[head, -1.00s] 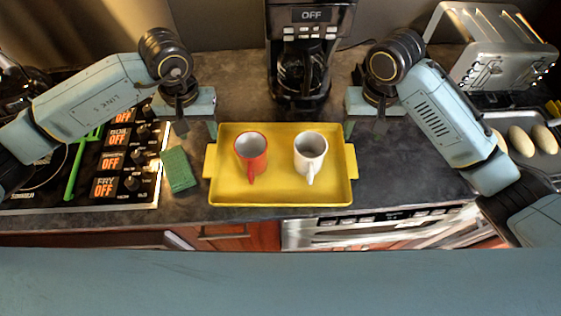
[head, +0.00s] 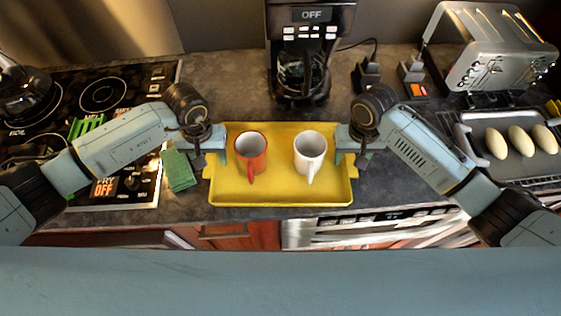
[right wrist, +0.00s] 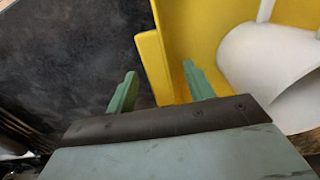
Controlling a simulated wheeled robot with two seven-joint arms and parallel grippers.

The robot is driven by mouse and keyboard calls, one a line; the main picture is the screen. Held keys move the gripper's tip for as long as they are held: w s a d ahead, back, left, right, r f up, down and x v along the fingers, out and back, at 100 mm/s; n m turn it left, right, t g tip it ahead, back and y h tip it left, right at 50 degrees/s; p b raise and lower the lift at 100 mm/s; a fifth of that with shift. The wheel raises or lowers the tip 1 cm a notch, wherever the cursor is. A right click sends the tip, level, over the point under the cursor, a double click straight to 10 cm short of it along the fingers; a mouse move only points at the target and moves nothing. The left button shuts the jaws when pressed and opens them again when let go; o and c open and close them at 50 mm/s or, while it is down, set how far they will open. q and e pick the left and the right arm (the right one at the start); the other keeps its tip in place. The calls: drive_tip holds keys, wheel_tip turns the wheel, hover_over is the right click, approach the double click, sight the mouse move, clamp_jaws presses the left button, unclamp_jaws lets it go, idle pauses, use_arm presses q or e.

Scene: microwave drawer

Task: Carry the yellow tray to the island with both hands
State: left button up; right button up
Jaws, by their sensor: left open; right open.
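The yellow tray (head: 280,192) lies on the dark counter in the head view, with a red mug (head: 250,150) and a white mug (head: 310,150) standing upright in it. My left gripper (head: 212,160) is at the tray's left end, its fingers by the left handle. My right gripper (head: 347,160) is at the right end. In the right wrist view, the open fingers of my right gripper (right wrist: 160,88) lie on either side of the tray's yellow end wall (right wrist: 154,65), one outside and one inside near the white mug (right wrist: 275,70). The left handle is largely hidden by the gripper.
A coffee maker (head: 300,50) stands behind the tray. A green block-like item (head: 179,171) lies just left of it, beside the stove (head: 100,95). A toaster (head: 495,50) and a pan with egg-shaped items (head: 518,141) are at right. The island is not recognisable here.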

use_arm(q)
drive_tip(key=shift+c, duration=0.3)
use_arm(e)
drive_tip(key=shift+c, duration=0.3)
use_arm(q)
clamp_jaws()
use_arm(e)
clamp_jaws()
use_arm(q)
drive_tip(key=shift+w+r, duration=0.1)
drive_tip(key=shift+r, duration=0.1)
use_arm(e)
drive_tip(key=shift+w+r, duration=0.1)
drive_tip(key=shift+r, duration=0.1)
